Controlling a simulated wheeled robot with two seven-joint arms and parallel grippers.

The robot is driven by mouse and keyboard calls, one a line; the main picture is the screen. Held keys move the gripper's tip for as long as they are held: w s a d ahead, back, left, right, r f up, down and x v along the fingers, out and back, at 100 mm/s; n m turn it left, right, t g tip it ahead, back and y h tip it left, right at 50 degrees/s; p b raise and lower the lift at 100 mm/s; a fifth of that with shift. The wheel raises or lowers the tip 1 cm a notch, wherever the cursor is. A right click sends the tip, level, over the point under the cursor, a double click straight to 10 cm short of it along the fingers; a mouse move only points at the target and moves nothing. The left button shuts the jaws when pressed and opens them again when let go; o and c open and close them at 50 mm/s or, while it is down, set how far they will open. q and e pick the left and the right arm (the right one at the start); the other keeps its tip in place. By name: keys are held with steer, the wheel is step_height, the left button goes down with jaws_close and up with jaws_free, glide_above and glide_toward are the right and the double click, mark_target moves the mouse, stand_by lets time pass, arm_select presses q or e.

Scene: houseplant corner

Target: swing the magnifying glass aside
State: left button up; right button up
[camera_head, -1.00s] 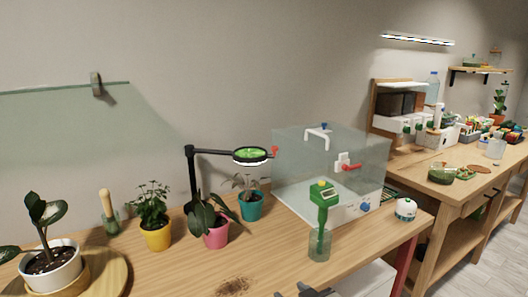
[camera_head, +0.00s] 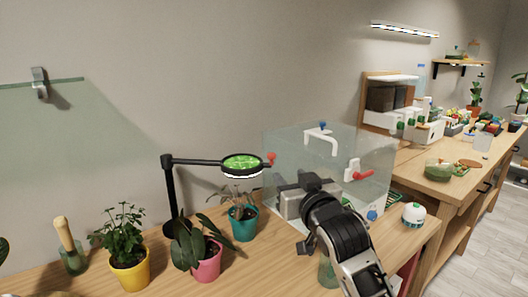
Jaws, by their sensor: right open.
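The magnifying glass (camera_head: 242,164) has a round black-rimmed lens, greenish inside, on a black arm from an upright black stand (camera_head: 170,195). A red knob (camera_head: 270,158) sits at the lens's right end. The lens hangs above the plant in the teal pot (camera_head: 243,223). My right gripper (camera_head: 291,222) comes in from the lower right, below and to the right of the lens and apart from it. It is open, with nothing seen between its fingers. My left gripper is not in view.
A clear box (camera_head: 285,150) with a white handle and red lever stands behind my right arm. A pink pot (camera_head: 207,262) and a yellow pot (camera_head: 130,272) stand left of the teal pot. A white-and-green round device (camera_head: 413,214) is at the table's right.

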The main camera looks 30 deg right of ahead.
mark_target(272, 156)
steer(key=p+x, duration=0.2)
steer(key=x, duration=1.2)
steer(key=shift+w+d+r, duration=0.1)
jaws_close()
